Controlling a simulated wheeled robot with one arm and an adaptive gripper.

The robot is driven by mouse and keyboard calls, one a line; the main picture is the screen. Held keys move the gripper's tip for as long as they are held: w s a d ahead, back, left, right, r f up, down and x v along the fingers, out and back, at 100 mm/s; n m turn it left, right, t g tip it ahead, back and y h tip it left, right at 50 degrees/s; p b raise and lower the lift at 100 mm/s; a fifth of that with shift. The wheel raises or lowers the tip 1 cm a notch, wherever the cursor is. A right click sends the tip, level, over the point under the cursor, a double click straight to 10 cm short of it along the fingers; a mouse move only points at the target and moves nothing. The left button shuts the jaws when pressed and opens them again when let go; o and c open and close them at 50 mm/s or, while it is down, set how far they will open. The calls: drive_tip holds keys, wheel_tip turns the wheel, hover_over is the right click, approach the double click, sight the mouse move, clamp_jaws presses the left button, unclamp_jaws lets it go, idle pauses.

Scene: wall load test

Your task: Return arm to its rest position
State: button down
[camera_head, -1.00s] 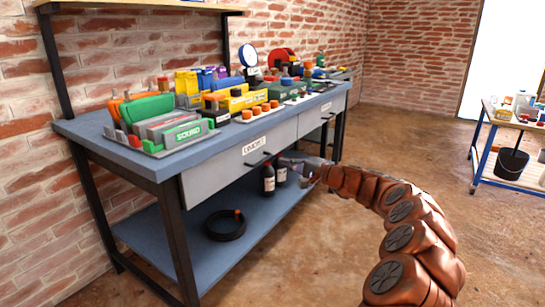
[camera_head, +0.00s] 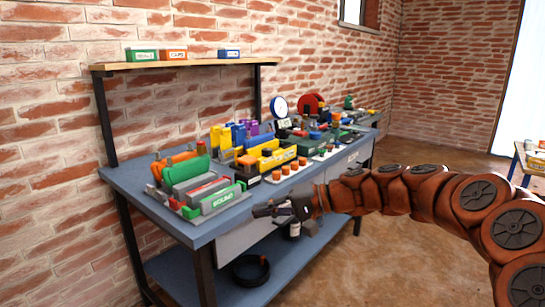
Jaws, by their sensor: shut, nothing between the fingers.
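My arm (camera_head: 390,190) is an orange-brown jointed arm that reaches in from the right side of the head view. It stretches left toward the workbench, roughly level, with my gripper (camera_head: 272,209) at its end. The gripper is shut and empty. It is in front of the workbench's front edge, near the drawer fronts, and hides part of the left drawer (camera_head: 235,238). I cannot tell how far the gripper is from the bench.
The blue-topped workbench (camera_head: 128,180) bears several tools, bins and orange-capped items. A shelf (camera_head: 190,63) above holds small boxes. Open floor (camera_head: 365,275) lies right of the bench.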

drive_tip(key=s+d+r+n+g+h+p, duration=0.1)
drive_tip(key=s+r+g+h+p, duration=0.15)
drive_tip(key=s+p, duration=0.55)
drive_tip(key=s+d+r+n+g+h+p, duration=0.15)
drive_tip(key=s+r+h+p, duration=0.25)
drive_tip(key=s, duration=0.8)
drive_tip(key=s+d+r+m+h+p, duration=0.2)
drive_tip(key=s+d+h+p, duration=0.6)
drive_tip(key=s+d+p, duration=0.4)
drive_tip(key=s+d, duration=0.5)
drive_tip(key=shift+s+d+r, duration=0.2)
drive_tip(key=shift+s+d, duration=0.1)
drive_tip(key=shift+s, duration=0.05)
